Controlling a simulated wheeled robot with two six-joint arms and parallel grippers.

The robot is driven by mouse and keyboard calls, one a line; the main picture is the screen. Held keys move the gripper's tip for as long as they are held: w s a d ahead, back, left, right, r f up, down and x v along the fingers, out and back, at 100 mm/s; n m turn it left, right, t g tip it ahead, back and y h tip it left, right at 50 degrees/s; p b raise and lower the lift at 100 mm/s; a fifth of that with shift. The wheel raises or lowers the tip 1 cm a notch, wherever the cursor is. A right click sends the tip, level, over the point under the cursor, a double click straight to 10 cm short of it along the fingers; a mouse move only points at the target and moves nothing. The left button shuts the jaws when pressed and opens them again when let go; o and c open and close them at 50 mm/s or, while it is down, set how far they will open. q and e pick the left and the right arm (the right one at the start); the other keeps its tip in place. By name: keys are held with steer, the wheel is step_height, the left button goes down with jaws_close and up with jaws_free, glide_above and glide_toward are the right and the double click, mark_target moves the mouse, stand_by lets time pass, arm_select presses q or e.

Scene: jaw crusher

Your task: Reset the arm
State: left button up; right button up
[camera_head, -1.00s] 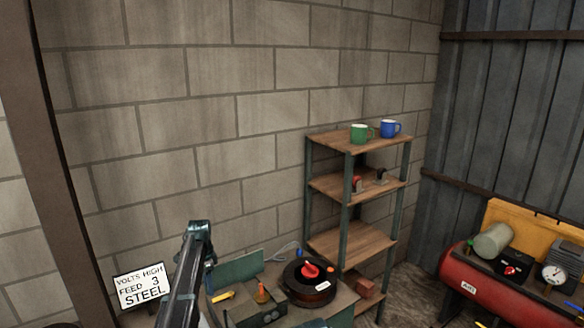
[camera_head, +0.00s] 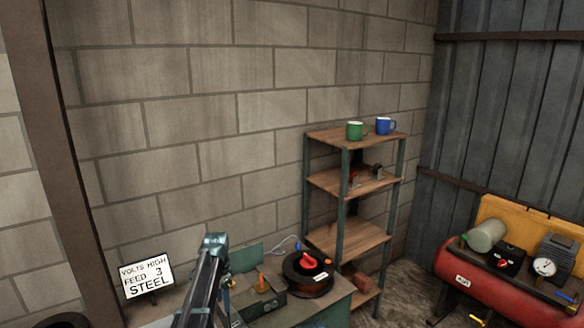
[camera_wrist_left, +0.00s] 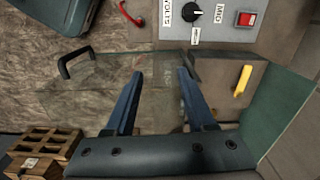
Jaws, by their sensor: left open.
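My left arm (camera_head: 203,284) rises from the bottom of the head view, in front of the bench, and bends at a teal joint. My left gripper (camera_wrist_left: 160,74) shows in the left wrist view with its two dark blue fingers apart and nothing between them. Its fingertips are in front of a clear panel with a dark handle (camera_wrist_left: 76,60); I cannot tell if they touch it. In the head view the gripper is mostly hidden behind the arm. My right gripper is in neither view.
A bench holds a sign (camera_head: 147,277) and a dark round unit with a red knob (camera_head: 309,261). A shelf (camera_head: 350,238) with green (camera_head: 355,131) and blue (camera_head: 384,126) mugs stands behind. A red tank (camera_head: 480,283) is at right. A wooden crate (camera_wrist_left: 45,149) shows in the wrist view.

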arm_select(q)
steer(key=s+d+f+n+b, duration=0.1)
steer(key=s+d, duration=0.4)
steer(key=s, duration=0.5)
steer(key=s+d+f+n+b, duration=0.2)
steer(key=s+d, duration=0.4)
steer(key=s, duration=0.5)
steer(key=s+d+f+n+y+b, duration=0.1)
steer(key=s+d, duration=0.4)
steer(key=s, duration=0.6)
steer(key=shift+d+f+n+b, duration=0.25)
steer(key=shift+f+n+b, duration=0.45)
steer(key=shift+n, duration=0.4)
